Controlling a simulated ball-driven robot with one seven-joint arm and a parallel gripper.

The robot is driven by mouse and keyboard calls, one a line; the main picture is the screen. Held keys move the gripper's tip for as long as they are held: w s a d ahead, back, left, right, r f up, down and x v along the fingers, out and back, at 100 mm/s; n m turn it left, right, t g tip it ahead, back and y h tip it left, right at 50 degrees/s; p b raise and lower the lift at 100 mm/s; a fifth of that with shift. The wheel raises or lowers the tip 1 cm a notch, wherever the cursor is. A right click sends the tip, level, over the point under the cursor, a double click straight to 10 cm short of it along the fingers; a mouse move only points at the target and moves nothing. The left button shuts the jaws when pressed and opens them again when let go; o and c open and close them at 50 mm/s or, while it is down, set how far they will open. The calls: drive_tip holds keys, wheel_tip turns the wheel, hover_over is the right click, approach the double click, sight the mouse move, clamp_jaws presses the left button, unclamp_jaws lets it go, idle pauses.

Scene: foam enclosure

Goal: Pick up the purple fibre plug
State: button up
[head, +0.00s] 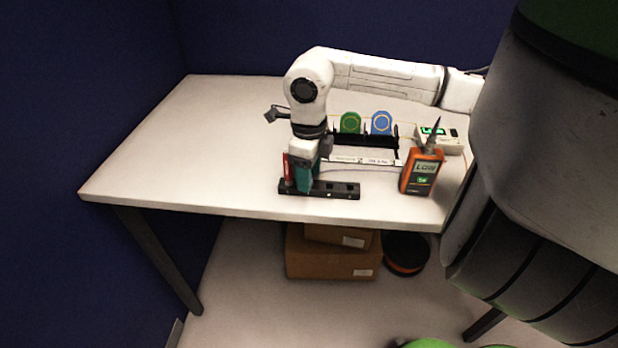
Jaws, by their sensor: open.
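I cannot make out the purple fibre plug in the head view; my gripper may hide it. A black block with square openings (345,190) lies near the table's front edge. My gripper (303,180) is open and points down over the left half of this block. Teal and red parts show at the gripper, and I cannot tell whether they all belong to it. The gripper hides much of the block's left half, and I cannot tell whether anything is between the fingers.
An orange handheld meter (418,174) stands right of the block. Behind are a black rack (362,141) with green (350,122) and blue (381,122) round pieces, and a white device (452,140) with a green display. The left of the white table (190,150) is clear. Cardboard boxes (330,262) sit underneath.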

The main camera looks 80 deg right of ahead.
drive_tip(key=shift+c, duration=0.4)
clamp_jaws()
drive_tip(key=shift+r, duration=0.1)
